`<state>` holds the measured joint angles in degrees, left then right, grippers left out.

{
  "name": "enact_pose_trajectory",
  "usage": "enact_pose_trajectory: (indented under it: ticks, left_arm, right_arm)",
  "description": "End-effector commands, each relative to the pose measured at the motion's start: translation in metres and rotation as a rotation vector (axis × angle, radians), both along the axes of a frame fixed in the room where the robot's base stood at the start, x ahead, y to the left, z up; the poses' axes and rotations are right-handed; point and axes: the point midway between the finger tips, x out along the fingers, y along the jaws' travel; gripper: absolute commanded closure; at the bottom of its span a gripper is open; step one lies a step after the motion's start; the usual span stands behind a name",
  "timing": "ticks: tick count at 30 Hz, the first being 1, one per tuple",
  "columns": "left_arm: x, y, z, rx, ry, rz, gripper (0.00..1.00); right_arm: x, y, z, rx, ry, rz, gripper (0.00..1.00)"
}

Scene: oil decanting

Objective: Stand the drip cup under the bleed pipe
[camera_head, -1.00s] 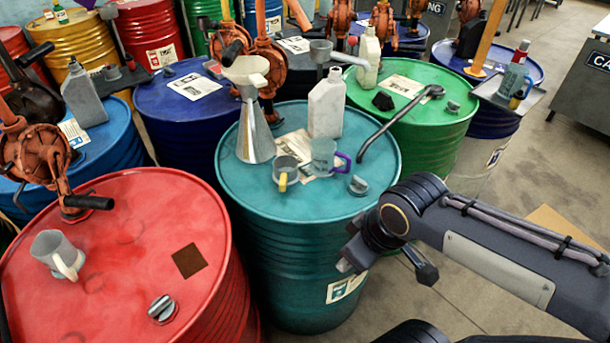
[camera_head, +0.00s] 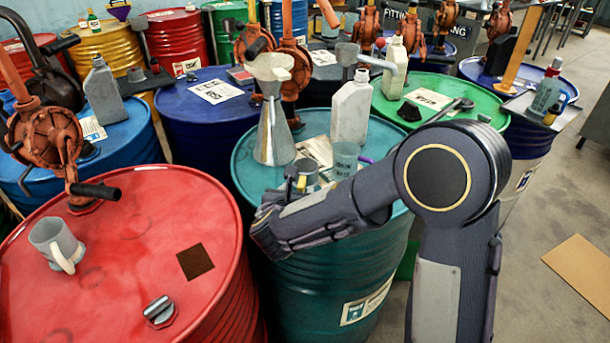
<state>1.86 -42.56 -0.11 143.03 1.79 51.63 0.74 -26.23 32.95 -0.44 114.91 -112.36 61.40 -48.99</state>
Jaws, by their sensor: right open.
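Several cups are in view, and I cannot tell which one is the drip cup. A grey mug with a cream handle (camera_head: 55,242) stands on the red drum (camera_head: 110,290). A grey mug with a yellow handle (camera_head: 307,172) and a clear cup with a purple handle (camera_head: 345,158) stand on the teal drum (camera_head: 245,165), partly hidden by my right arm. My right gripper (camera_head: 264,232) is open and apart from the cream-handled mug, by the teal drum's near left side; its fingertips are hard to make out. My left gripper is out of view. I cannot single out the bleed pipe.
A dark square patch (camera_head: 195,262) and a metal bung (camera_head: 159,310) are on the red drum. A rusty hand pump (camera_head: 45,140) overhangs its back edge. A metal funnel (camera_head: 273,130) and white bottle (camera_head: 351,108) stand on the teal drum. The red drum's middle is clear.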

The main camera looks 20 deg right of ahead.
Motion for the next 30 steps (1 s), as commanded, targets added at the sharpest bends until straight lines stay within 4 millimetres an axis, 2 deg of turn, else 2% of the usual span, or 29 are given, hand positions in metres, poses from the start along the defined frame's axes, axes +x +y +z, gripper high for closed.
enact_pose_trajectory:
  ticks: [5, 9, 17, 20, 28, 30]
  left_arm:
    - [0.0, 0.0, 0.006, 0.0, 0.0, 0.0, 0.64]
    - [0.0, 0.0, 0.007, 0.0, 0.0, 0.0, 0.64]
    - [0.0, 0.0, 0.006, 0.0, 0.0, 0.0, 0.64]
    - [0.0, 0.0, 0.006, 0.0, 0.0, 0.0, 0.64]
    - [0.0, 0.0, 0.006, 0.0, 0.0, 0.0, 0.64]
    - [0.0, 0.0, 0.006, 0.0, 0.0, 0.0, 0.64]
  right_arm:
    - [0.022, -0.016, -0.01, 0.001, 0.003, -0.005, 0.53]
    - [0.034, -0.021, -0.016, 0.002, 0.001, -0.005, 0.53]
    - [0.037, -0.022, -0.017, 0.003, 0.001, -0.002, 0.53]
    - [0.037, -0.022, -0.017, 0.003, 0.001, -0.002, 0.63]
    - [0.037, -0.022, -0.017, 0.004, 0.001, -0.003, 0.99]
    - [0.037, -0.022, -0.017, 0.004, 0.001, -0.003, 1.0]
